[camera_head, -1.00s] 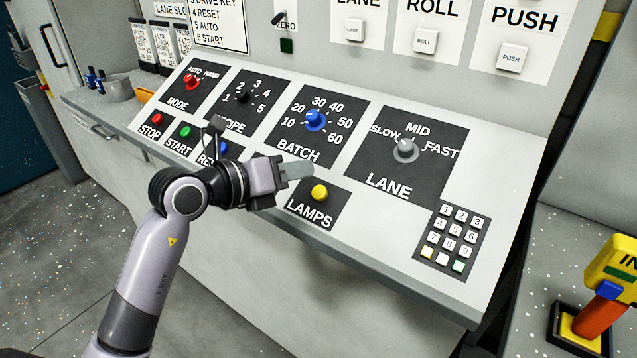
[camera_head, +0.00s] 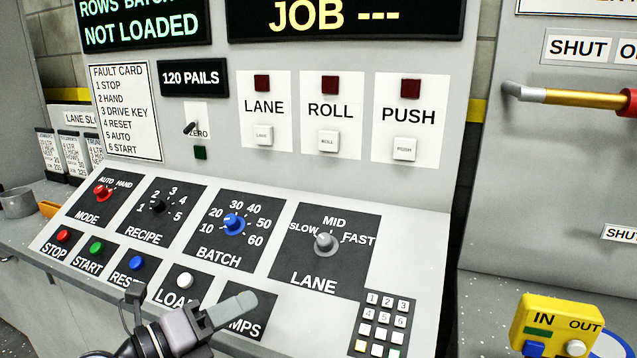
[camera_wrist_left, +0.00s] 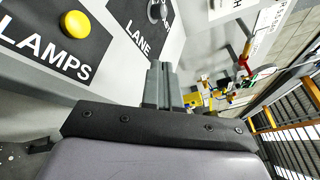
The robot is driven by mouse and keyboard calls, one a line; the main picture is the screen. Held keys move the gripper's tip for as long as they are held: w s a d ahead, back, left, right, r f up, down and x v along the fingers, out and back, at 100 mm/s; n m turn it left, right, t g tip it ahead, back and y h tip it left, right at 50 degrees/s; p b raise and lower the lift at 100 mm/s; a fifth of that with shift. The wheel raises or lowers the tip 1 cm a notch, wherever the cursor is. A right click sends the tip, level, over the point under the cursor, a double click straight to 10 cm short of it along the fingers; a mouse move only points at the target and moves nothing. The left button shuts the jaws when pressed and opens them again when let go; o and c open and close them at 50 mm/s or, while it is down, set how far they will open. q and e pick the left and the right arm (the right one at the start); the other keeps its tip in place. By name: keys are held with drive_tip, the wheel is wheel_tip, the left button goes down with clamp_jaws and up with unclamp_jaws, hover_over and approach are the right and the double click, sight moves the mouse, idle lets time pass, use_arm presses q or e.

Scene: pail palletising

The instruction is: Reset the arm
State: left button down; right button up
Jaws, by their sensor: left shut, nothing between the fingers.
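My left gripper (camera_head: 232,309) is in front of the lower edge of the sloped control panel (camera_head: 420,230) in the head view. Its fingers are together and empty, and they cover part of the LAMPS plate (camera_head: 262,300). In the left wrist view the shut fingers (camera_wrist_left: 160,82) point past the panel, with the yellow LAMPS button (camera_wrist_left: 75,24) to their left. The blue RESET button (camera_head: 137,263) and the white LOAD button (camera_head: 185,280) are just above and left of the gripper. My right gripper is not in view.
The panel holds red STOP (camera_head: 63,235) and green START (camera_head: 96,248) buttons, several knobs and a keypad (camera_head: 382,325). Displays above read NOT LOADED and JOB ---. A yellow IN/OUT box (camera_head: 556,325) stands at the lower right. A metal cup (camera_head: 17,203) is at the left.

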use_arm(q)
drive_tip(key=s+a+f+n+t+y, duration=0.35)
drive_tip(key=f+n, duration=0.25)
drive_tip(key=n, duration=0.5)
drive_tip(key=s+a+f+n+t+y, duration=0.35)
drive_tip(key=f+n, duration=0.25)
drive_tip(key=n, duration=0.5)
drive_tip(key=s+f+n+g+y, duration=0.1)
drive_tip(key=s+f+n+g, duration=0.3)
drive_tip(key=f, duration=0.5)
drive_tip(key=s+f+n+g+y+p, duration=0.1)
drive_tip(key=s+f+n+g+y, duration=0.1)
drive_tip(key=s+f+n+g, duration=0.3)
drive_tip(key=s+f, duration=0.3)
drive_tip(key=shift+a+f+n+y, duration=0.3)
drive_tip(key=shift+a+f, duration=0.05)
